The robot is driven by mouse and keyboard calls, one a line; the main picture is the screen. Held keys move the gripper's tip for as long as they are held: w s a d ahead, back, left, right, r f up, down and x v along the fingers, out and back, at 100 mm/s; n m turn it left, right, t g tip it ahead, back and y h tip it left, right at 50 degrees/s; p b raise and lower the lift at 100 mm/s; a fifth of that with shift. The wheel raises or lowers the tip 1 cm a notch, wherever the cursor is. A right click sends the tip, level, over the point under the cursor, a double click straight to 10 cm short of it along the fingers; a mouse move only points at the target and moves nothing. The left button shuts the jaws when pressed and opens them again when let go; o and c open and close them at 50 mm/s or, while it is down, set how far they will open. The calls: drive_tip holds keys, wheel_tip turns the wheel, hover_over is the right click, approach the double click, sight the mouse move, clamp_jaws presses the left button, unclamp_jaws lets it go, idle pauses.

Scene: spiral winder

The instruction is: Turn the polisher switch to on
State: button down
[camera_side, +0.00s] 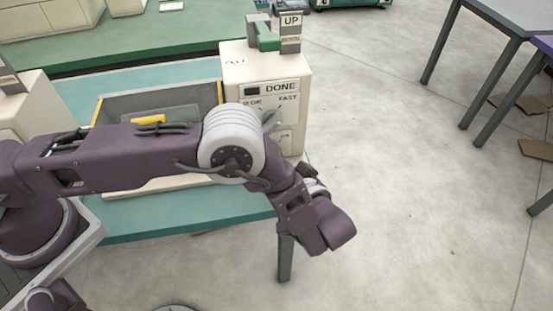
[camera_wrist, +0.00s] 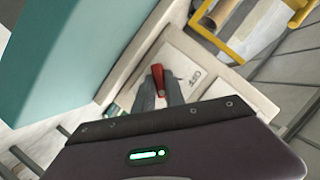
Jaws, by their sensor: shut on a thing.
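In the wrist view a small red switch handle (camera_wrist: 158,76) stands on a pale panel (camera_wrist: 196,59) of the machine. My gripper (camera_wrist: 160,92) is shut on the handle, with its grey fingers on either side. In the side view the cream machine (camera_side: 262,65) carries a DONE display and a dial marked FAST. My arm covers its lower front there, and the fingers and red handle are hidden. Which way the switch is set cannot be told.
A green lever (camera_side: 266,37) and an UP sign (camera_side: 291,20) stand on top of the machine. A grey tray with a yellow piece (camera_side: 149,119) lies left of it on the teal table (camera_side: 205,228). Open floor lies to the right, before another table (camera_side: 513,17).

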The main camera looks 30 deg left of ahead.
drive_tip(key=shift+r, duration=0.1)
drive_tip(key=c, duration=1.4)
unclamp_jaws()
drive_tip(key=v, duration=0.7)
drive_tip(key=shift+w, duration=0.1)
